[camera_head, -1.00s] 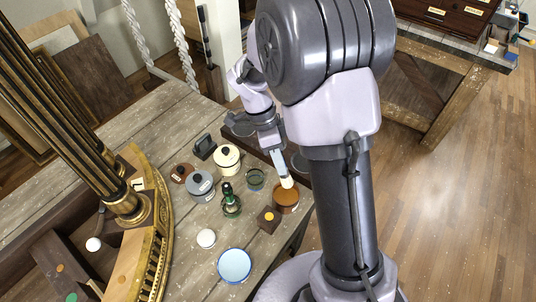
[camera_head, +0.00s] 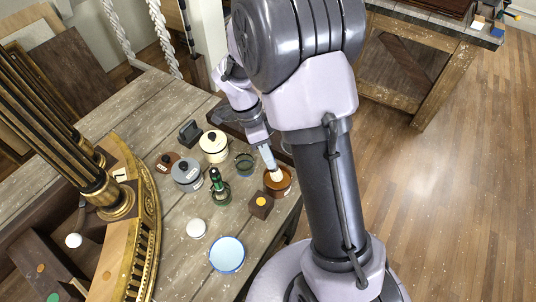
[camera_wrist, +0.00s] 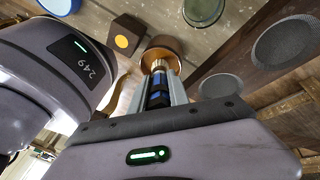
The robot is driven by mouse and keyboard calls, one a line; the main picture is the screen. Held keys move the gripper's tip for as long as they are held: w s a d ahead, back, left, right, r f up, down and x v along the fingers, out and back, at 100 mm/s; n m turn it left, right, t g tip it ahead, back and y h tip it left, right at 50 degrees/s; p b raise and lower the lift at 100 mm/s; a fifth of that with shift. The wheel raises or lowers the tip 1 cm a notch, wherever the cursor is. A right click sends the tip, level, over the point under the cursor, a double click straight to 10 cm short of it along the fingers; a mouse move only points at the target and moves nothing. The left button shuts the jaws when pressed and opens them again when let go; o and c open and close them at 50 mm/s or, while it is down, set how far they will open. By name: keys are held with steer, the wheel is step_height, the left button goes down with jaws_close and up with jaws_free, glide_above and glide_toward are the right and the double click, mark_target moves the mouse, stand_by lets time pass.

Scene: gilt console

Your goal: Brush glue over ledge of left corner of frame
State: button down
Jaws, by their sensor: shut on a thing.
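My gripper (camera_head: 265,155) points down over the bench, shut on a brush (camera_head: 276,175). The brush's pale bristles are at the mouth of a brown pot (camera_head: 279,187); how deep they reach inside I cannot tell. In the wrist view, the gripper fingers (camera_wrist: 162,92) hold the brush's dark and blue handle, with its bristles (camera_wrist: 160,64) against the brown pot (camera_wrist: 176,44). A curved gilt console frame (camera_head: 150,215) with dark gilded columns stands at the left, apart from my gripper. Which part is its left corner ledge is unclear.
Near the brown pot stand a small block with an orange dot (camera_head: 261,204), a green bottle (camera_head: 217,184), a glass jar (camera_head: 244,163), a grey lidded pot (camera_head: 187,175) and a cream lidded pot (camera_head: 214,147). A blue-rimmed bowl (camera_head: 228,254) and white ball (camera_head: 196,229) lie nearer.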

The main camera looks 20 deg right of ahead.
steer(key=shift+f+b, duration=0.6)
steer(key=shift+b, duration=0.05)
stand_by(1.5)
step_height(320, 180, up, 7)
steer(key=p, duration=0.5)
steer(key=shift+r, duration=0.1)
stand_by(0.6)
